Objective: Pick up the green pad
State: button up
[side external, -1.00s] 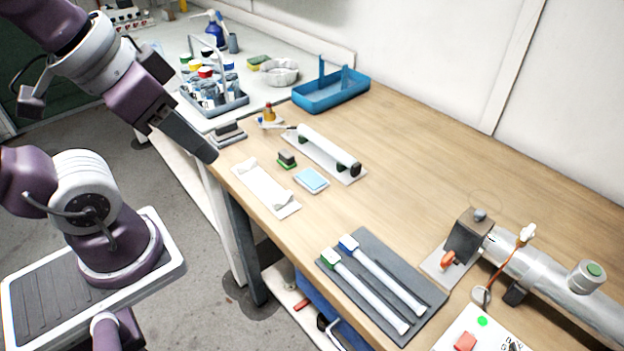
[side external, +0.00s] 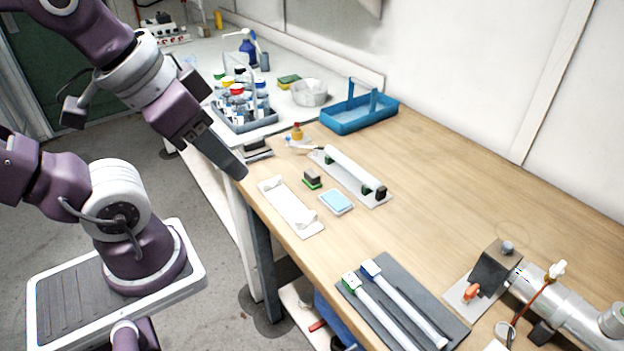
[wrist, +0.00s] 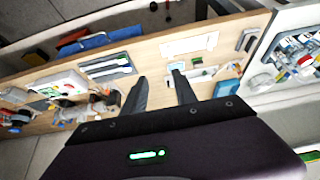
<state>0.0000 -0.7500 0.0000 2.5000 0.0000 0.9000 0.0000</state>
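A small dark block with a green pad (side external: 312,184) along its base sits on the wooden bench, beside a light blue pad. In the wrist view, the green pad (wrist: 198,60) appears small beyond my fingertips. My gripper (side external: 242,174) is above the bench's front edge, left of the green pad and apart from it. In the wrist view, my gripper (wrist: 159,75) shows two separated fingers with nothing between them.
The light blue pad (side external: 336,202), a white strip (side external: 290,207) and a white tube on a plate (side external: 350,168) lie close around the block. A bottle caddy (side external: 245,122) and blue tray (side external: 352,121) stand behind.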

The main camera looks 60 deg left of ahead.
jog(key=o, duration=0.4)
jog(key=shift+c, duration=0.2)
jog(key=n+g, duration=0.6)
jog(key=n, duration=1.2)
send_over(312, 173)
jog(key=f, duration=1.5)
jog(key=shift+w+a+f, duration=0.2)
jog(key=shift+w+a, duration=0.1)
jog(key=shift+a, duration=0.05)
jog(key=f, duration=0.7)
jog(key=shift+s+d+f, duration=0.1)
jog(key=shift+s+d, duration=0.15)
jog(key=shift+s, duration=0.05)
